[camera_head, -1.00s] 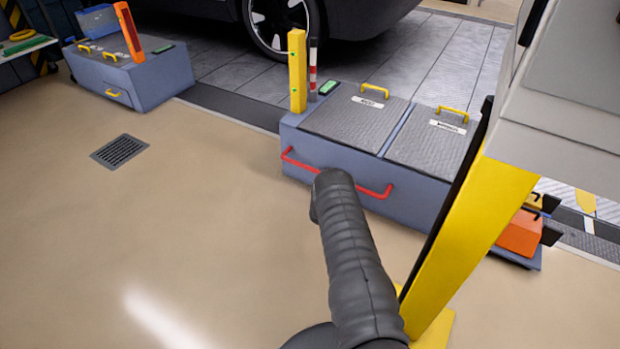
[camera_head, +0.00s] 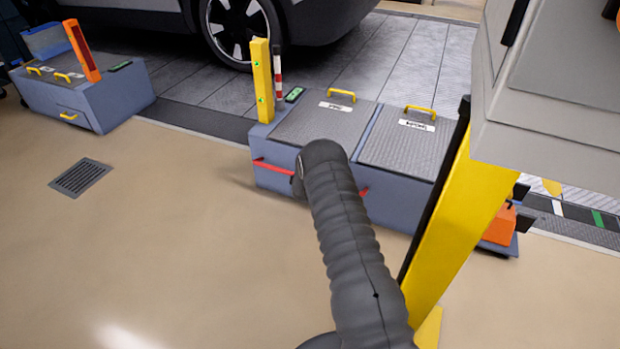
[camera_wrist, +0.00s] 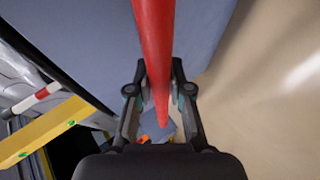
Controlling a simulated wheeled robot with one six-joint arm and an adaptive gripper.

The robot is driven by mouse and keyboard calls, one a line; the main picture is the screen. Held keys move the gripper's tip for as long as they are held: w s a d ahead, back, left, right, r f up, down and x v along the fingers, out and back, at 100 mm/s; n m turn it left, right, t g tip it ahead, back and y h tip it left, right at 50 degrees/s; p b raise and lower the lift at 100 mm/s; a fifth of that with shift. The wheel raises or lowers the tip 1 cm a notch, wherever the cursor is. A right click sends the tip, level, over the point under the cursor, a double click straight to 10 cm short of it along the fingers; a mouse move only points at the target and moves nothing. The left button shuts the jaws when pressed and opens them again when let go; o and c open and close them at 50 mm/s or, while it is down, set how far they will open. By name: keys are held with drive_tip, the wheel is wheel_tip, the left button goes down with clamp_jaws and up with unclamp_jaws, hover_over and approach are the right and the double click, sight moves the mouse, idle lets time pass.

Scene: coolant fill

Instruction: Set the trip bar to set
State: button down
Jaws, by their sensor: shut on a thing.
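The red trip bar (camera_head: 273,166) runs along the front face of the low blue-grey cabinet (camera_head: 270,182). My dark arm hides its middle in the head view, and a short red piece shows right of the arm. In the wrist view the red bar (camera_wrist: 154,45) runs down between the two fingers of my gripper (camera_wrist: 158,97), which are shut on it. The fingertips are hidden behind my arm in the head view. I cannot read any set mark for the bar.
The cabinet top has two grey lids with yellow handles (camera_head: 341,93). A yellow post (camera_head: 262,80) and a red-white post (camera_head: 278,72) stand at its left end. A yellow column (camera_head: 455,225) is close on the right. A floor drain (camera_head: 80,177) lies left; the floor between is clear.

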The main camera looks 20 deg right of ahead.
drive_tip(key=shift+w+d, duration=0.1)
drive_tip(key=c, duration=1.1)
unclamp_jaws()
drive_tip(key=shift+o, duration=0.2)
drive_tip(key=shift+r, duration=0.1)
drive_tip(key=v, duration=1.2)
